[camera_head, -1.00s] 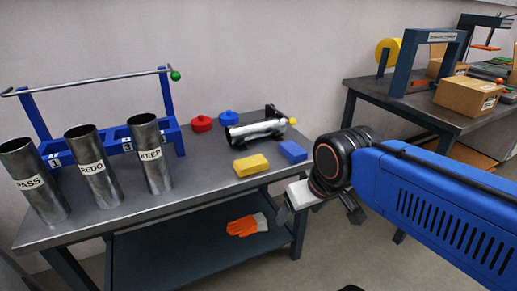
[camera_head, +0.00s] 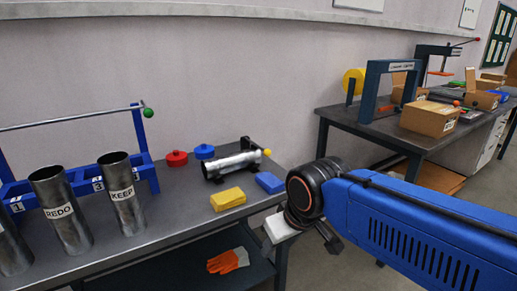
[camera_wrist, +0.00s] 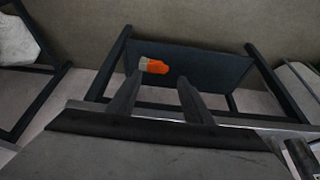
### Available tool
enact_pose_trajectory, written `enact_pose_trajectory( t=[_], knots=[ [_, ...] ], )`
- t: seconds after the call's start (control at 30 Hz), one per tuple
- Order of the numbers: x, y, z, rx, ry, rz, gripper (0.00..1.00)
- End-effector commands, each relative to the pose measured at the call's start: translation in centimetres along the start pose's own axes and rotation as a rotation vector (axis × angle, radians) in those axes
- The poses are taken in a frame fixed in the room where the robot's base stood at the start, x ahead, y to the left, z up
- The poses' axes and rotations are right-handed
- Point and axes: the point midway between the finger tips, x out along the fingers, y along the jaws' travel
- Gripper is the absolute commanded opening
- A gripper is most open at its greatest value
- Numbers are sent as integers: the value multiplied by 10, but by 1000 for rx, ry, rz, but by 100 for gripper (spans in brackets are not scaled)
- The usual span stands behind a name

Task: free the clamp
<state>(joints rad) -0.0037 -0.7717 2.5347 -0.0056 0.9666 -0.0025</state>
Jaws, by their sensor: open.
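The clamp (camera_head: 245,146) is a dark fixture at the back right of the near table in the head view. A silver tube (camera_head: 228,166) lies in it, tilted slightly, with a yellow knob (camera_head: 267,152) at its right end. My gripper (camera_wrist: 160,76) is open and empty in the wrist view, its two dark fingers spread apart. In the head view my wrist is off the table's right end, to the right of and nearer than the clamp; the fingers are partly hidden there.
Yellow (camera_head: 228,198) and blue (camera_head: 270,182) blocks lie in front of the clamp. Red (camera_head: 177,158) and blue (camera_head: 204,151) caps sit left of it. REDO (camera_head: 60,212) and KEEP (camera_head: 122,195) tubes stand further left. An orange glove (camera_head: 228,261) lies on the lower shelf.

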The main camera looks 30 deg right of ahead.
Motion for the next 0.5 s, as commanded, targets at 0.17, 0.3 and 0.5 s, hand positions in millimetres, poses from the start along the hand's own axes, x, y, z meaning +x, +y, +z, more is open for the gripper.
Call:
enact_pose_trajectory(
  t=[0.17, 0.3, 0.5],
  knots=[
    [0, 8, -12, -67, -28, 36, 2],
    [2, 20, -32, -178, -72, 96, 0],
    [4, 40, -67, -357, -143, 190, 0]
  ],
)
